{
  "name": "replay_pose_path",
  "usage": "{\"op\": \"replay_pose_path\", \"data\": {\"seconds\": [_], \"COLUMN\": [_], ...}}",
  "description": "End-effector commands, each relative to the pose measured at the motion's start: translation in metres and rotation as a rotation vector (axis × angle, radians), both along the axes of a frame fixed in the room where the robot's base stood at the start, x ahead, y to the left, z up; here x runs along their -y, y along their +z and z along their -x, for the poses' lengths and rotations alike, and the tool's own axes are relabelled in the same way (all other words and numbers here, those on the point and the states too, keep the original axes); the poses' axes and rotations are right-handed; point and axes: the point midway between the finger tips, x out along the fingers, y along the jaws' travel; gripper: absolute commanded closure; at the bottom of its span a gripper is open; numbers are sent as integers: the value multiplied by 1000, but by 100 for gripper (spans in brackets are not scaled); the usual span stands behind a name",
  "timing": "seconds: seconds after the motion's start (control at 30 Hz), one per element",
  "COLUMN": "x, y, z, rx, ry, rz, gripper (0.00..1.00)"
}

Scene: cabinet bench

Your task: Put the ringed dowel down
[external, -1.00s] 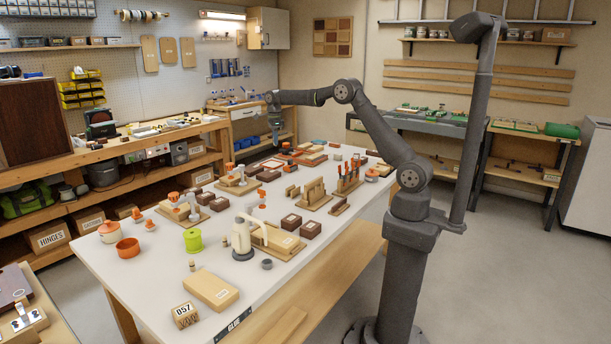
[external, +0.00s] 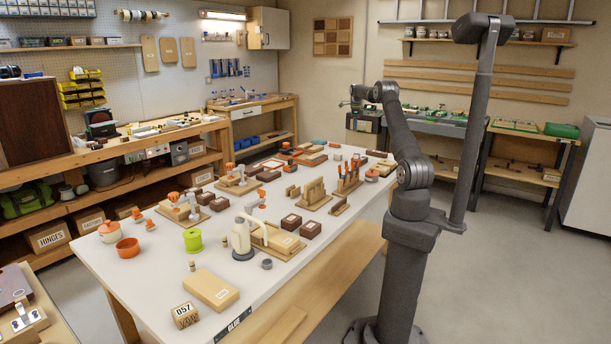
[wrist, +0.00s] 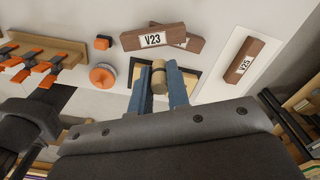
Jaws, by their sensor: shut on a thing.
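The ringed dowel (wrist: 159,77) is a short tan wooden cylinder with a darker band. It shows in the wrist view between the two blue fingers of my gripper (wrist: 159,88), which are shut on it. A dark pad with a tan edge (wrist: 191,82) lies behind the dowel and fingers and is partly hidden by them. I cannot tell how high the dowel is above it.
In the wrist view, brown blocks labelled V23 (wrist: 153,39) and V25 (wrist: 244,63) lie beyond and right of the dowel. A round orange-topped pot (wrist: 103,76), a small orange-topped block (wrist: 103,42) and a rack of orange-handled tools (wrist: 40,55) stand left. White bench top shows between them.

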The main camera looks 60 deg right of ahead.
Motion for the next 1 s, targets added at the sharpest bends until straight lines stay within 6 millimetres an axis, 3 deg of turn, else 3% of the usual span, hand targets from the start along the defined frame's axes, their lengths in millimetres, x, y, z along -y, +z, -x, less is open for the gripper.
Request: {"op": "replay_pose_path", "data": {"seconds": [0.03, 0.2, 0.43, 0.6, 0.7, 0.93, 1.0], "x": [23, 84, 150, 178, 187, 202, 201], "y": [0, -1, -1, -1, -1, -1, -15], "z": [23, 93, 196, 256, 280, 323, 322], "rx": [0, -1, 0, 0, 0, 0, -1], "ry": [-30, -102, -197, -245, -265, -300, -297], "rz": [0, -1, 1, 0, 0, 0, -4], "gripper": [100, 100, 100, 100, 100, 100, 100]}}
